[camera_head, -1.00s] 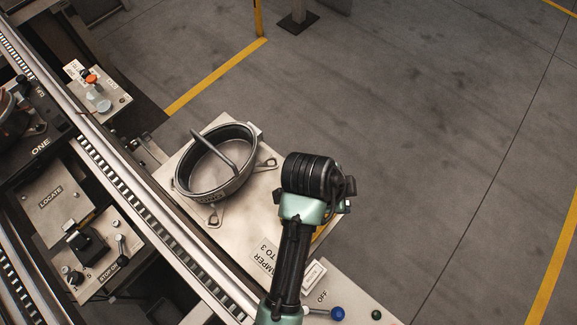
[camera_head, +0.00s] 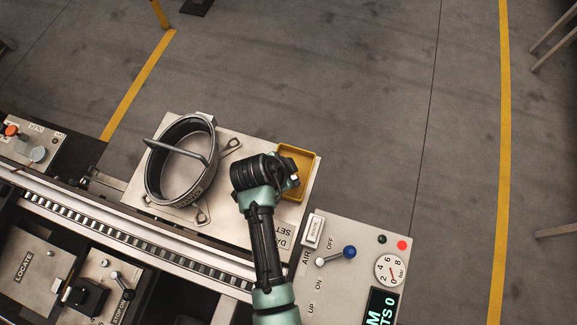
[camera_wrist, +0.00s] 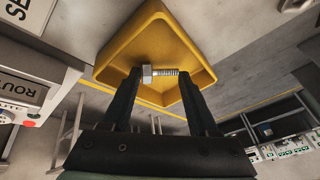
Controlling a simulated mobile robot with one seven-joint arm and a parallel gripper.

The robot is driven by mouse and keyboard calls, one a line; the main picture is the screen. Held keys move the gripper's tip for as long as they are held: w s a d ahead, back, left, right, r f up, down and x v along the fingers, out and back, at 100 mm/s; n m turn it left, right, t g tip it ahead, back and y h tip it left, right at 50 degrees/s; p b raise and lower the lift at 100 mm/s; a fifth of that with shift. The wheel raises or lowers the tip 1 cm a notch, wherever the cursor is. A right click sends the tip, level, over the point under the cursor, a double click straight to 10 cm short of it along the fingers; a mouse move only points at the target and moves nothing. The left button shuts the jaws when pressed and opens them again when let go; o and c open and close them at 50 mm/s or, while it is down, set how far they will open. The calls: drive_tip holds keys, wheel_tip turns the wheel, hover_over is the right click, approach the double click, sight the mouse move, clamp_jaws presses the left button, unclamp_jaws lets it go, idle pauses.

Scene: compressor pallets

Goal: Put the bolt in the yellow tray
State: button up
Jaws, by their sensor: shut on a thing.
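The bolt (camera_wrist: 160,72) is silver, with a hex head at its left end and a threaded shank, in the wrist view. My gripper (camera_wrist: 160,75) is shut on it, one finger at each end. The yellow tray (camera_wrist: 190,36) is a shallow square tray that fills the view behind the bolt; I cannot tell the gap between them. In the head view the yellow tray (camera_head: 306,158) sits at the right side of the pale plate, and my gripper (camera_head: 290,180) is over its left part, hiding some of it.
An oval metal housing with a handle (camera_head: 154,190) stands on the pale plate (camera_head: 235,127) left of my gripper. A control panel (camera_head: 345,285) with a blue-knobbed lever (camera_head: 349,252) and gauge (camera_head: 390,270) is at the lower right. A roller conveyor (camera_head: 120,232) runs at left.

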drive_tip(key=shift+f, duration=0.15)
drive_tip(key=o, duration=1.1)
drive_tip(key=v, duration=1.2)
drive_tip(key=w+a+r+n+t+y, duration=0.1)
drive_tip(key=w+r+n+t, duration=0.15)
drive_tip(key=w+r, duration=0.45)
drive_tip(key=w+a+r+n+t+y, duration=0.1)
drive_tip(key=w+r+t, duration=0.35)
drive_tip(key=r, duration=0.55)
drive_tip(key=w+r+n+t+y, duration=0.1)
drive_tip(key=w+r+n+t, duration=0.3)
drive_tip(key=r, duration=1.2)
drive_tip(key=s+d+r+n+t, duration=0.1)
drive_tip(key=s+r+t, duration=0.3)
drive_tip(key=r, duration=0.6)
drive_tip(key=s+d+r+n+t, duration=0.2)
drive_tip(key=s+r+t, duration=0.2)
drive_tip(key=r, duration=0.6)
drive_tip(key=s+d+r+n+t, duration=0.2)
drive_tip(key=s+r+t, duration=0.2)
drive_tip(key=r, duration=0.6)
drive_tip(key=shift+s+r, duration=0.3)
drive_tip(key=shift+r, duration=0.05)
